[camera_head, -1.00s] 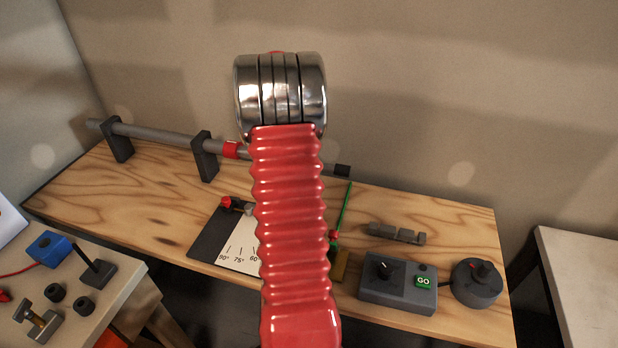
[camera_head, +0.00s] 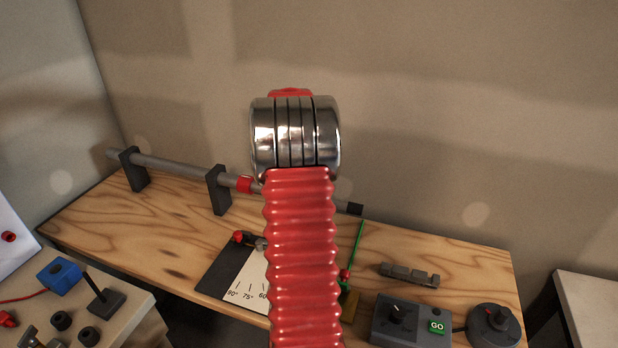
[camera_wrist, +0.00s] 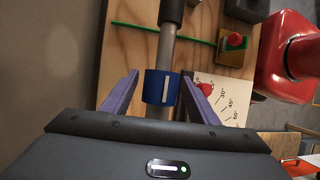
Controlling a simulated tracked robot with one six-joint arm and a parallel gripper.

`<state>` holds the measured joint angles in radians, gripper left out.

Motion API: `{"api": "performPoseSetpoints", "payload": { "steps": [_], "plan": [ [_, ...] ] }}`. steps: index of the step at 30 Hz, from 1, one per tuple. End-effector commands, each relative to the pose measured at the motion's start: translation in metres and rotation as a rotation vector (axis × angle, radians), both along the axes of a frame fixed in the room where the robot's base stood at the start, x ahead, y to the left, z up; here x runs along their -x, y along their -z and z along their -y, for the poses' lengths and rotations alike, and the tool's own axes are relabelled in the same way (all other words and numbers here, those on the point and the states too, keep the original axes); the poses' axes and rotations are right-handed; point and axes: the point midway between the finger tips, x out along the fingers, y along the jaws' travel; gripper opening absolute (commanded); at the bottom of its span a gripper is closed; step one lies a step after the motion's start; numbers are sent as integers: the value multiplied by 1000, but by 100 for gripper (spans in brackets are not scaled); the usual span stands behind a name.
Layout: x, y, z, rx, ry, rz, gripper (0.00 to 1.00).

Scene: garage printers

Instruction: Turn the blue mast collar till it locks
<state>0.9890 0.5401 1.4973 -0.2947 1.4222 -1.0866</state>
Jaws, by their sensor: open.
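The blue mast collar (camera_wrist: 153,87) sits around the grey mast (camera_wrist: 167,48) in the wrist view, with a white stripe on its facing side. My gripper (camera_wrist: 160,76) is open, with one purple finger on each side of the collar. Gaps show between the fingers and the collar, so it is not gripped. In the head view the mast (camera_head: 185,165) lies along the back of the bench in dark supports. My red arm hides the blue collar and my gripper there.
A red ring (camera_head: 246,184) is on the mast left of my arm. An angle scale (camera_head: 246,287), a green rod (camera_head: 358,241), a control box with a GO button (camera_head: 437,327) and a round knob unit (camera_head: 494,325) are on the wooden bench (camera_head: 180,215). Its left part is clear.

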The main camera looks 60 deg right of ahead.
Motion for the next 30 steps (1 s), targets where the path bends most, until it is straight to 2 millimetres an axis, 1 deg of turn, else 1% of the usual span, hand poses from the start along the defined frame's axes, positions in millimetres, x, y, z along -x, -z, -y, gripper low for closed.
{"api": "performPoseSetpoints", "payload": {
  "steps": [1,9,15,21,25,30],
  "plan": [
    [-4,-8,1,3,-1,2,54],
    [-23,-51,5,1,-2,0,54],
    [-36,-80,8,1,-2,1,54],
    [-43,-96,9,-1,-1,0,54],
    [-45,-101,10,-1,-1,0,54],
    [-45,-101,9,-2,0,-1,54]
  ]
}}
